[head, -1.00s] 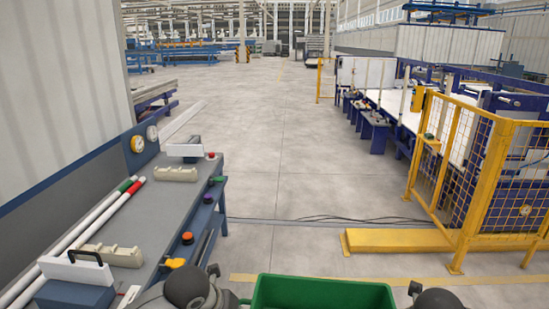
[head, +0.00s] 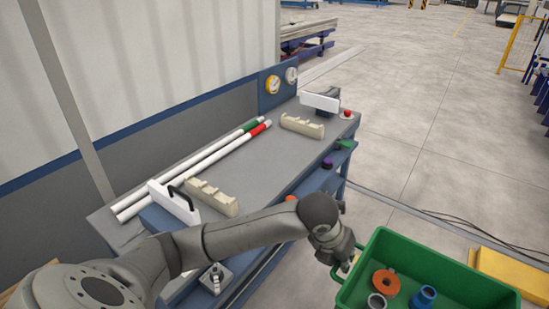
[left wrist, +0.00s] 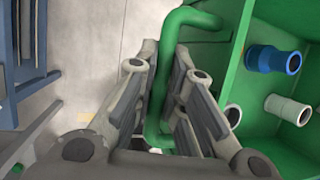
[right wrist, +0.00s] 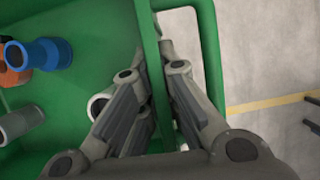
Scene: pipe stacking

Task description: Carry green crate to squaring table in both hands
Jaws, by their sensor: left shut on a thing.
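The green crate (head: 440,262) is at the lower right of the head view, with an orange ring (head: 386,282), a blue pipe fitting (head: 423,297) and a grey fitting (head: 376,302) inside. My left gripper (head: 345,256) is at its left end; in the left wrist view it is shut on the crate's green handle (left wrist: 158,110). The grey-topped bench (head: 255,172), seemingly the squaring table, stands left of the crate.
Two white pipes (head: 190,168) with green and red bands lie along the bench. Notched cream blocks (head: 302,125), gauges (head: 273,85) and a white-faced blue unit (head: 172,203) also occupy it. A yellow floor beam (head: 505,270) lies right of the crate. Cables cross the floor behind it.

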